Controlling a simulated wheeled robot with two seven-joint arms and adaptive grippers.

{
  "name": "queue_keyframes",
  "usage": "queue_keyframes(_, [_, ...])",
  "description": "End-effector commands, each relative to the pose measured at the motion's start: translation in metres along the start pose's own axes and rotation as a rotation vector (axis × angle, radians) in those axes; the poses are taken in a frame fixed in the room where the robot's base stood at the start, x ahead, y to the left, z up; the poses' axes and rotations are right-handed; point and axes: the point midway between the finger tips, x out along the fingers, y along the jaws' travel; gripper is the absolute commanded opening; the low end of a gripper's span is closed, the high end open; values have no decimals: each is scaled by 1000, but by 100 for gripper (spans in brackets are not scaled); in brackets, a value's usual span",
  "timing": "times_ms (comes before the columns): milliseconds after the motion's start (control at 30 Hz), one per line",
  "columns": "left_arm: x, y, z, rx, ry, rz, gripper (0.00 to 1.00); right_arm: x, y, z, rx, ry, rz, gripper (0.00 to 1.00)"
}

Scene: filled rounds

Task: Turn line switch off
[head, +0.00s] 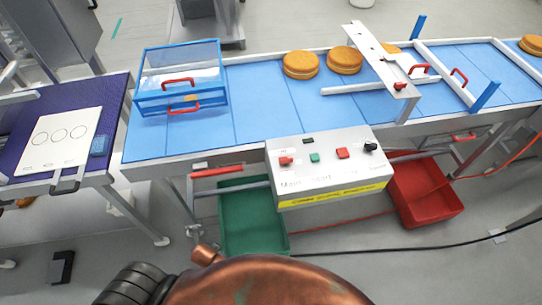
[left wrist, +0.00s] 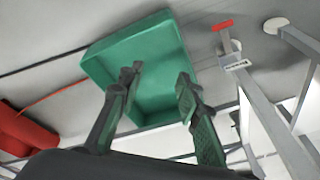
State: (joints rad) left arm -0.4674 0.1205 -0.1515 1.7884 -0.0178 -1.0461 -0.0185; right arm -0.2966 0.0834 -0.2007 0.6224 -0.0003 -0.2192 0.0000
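The control box (head: 325,170) is a pale box on the front side of the blue conveyor. Its top carries a red knob (head: 286,161) at the left, a green button (head: 314,157), a red button (head: 342,153) and a black knob (head: 370,147) at the right. The lettering is too small to tell which is the line switch or how it is set. My left gripper (left wrist: 158,88) shows in the left wrist view, its two fingers apart and nothing between them. The green crate lies beyond the fingers. My right gripper is not in view.
The green crate (head: 236,241) and a red crate (head: 448,208) stand below the conveyor (head: 262,111). A clear-sided guard (head: 152,86) and a white overhead bar (head: 370,48) rise over the belt. Round filled cakes (head: 300,65) lie on it. A black cable (head: 400,249) crosses the floor.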

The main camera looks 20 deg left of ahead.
Motion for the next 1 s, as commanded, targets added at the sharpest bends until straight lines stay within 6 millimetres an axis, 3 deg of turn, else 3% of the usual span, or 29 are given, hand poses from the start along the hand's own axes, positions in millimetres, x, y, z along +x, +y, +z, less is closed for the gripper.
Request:
queue_keyframes(33, [-24,-4,-12,-2,15,-6,32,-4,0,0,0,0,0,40])
queue_keyframes(100, [-49,-9,-24,-3,27,-13,32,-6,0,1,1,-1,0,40])
queue_keyframes(267, [-103,-22,-49,12,68,-39,32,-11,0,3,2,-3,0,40])
queue_keyframes(367, [-139,-38,-74,57,125,-82,32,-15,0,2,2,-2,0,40])
queue_keyframes(700, [-224,-104,-212,476,460,-398,32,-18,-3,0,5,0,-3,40])
queue_keyframes(867, [-266,-115,-282,740,622,-583,32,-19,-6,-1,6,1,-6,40])
queue_keyframes(1000, [-323,-106,-356,1098,800,-823,32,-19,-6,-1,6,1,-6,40])
